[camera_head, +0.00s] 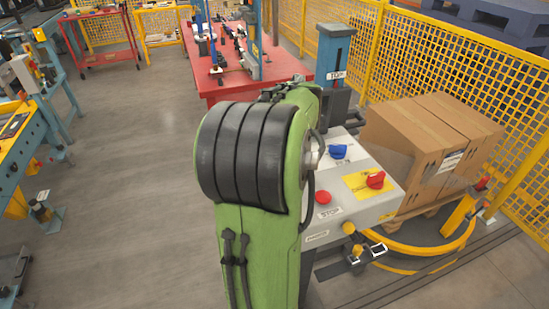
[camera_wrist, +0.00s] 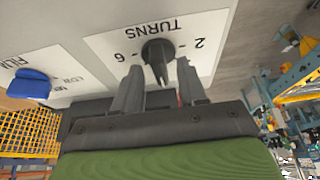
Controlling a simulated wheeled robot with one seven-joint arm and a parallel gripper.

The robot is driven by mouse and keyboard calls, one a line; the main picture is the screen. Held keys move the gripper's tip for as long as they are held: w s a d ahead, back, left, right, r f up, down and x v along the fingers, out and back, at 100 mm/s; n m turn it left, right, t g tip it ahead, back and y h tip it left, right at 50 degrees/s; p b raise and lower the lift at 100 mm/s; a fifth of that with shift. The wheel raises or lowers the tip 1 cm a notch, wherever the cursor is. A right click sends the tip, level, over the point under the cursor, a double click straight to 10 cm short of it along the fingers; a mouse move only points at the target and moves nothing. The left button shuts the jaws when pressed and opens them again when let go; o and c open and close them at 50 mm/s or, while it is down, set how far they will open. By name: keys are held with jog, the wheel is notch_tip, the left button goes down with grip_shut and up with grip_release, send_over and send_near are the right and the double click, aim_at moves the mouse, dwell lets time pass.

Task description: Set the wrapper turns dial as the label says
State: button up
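The wrapper turns dial (camera_wrist: 157,52) is a dark round knob with a narrow pointed part, on a white plate (camera_wrist: 110,45) in the wrist view. The plate reads TURNS and 2 - 6, upside down in this view. My gripper (camera_wrist: 158,76) is open, with its two grey fingers apart on either side of the knob's pointed part. I see no clear contact between fingers and knob. In the head view my green arm hides my gripper and the turns dial. The label on the carton (camera_head: 450,161) is too small to read.
The control panel (camera_head: 388,210) also carries a blue knob (camera_head: 338,152), a red knob (camera_head: 375,180) on a yellow plate and a red button (camera_head: 323,197). The blue knob (camera_wrist: 30,84) sits left of the dial in the wrist view. A yellow fence (camera_head: 430,60) stands behind. Open floor lies left.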

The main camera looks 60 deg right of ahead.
jog(key=p+v, duration=0.4)
jog(key=v, duration=1.1)
jog(key=shift+r+p, duration=0.3)
jog(key=shift+r, duration=0.05)
jog(key=shift+a, duration=0.1)
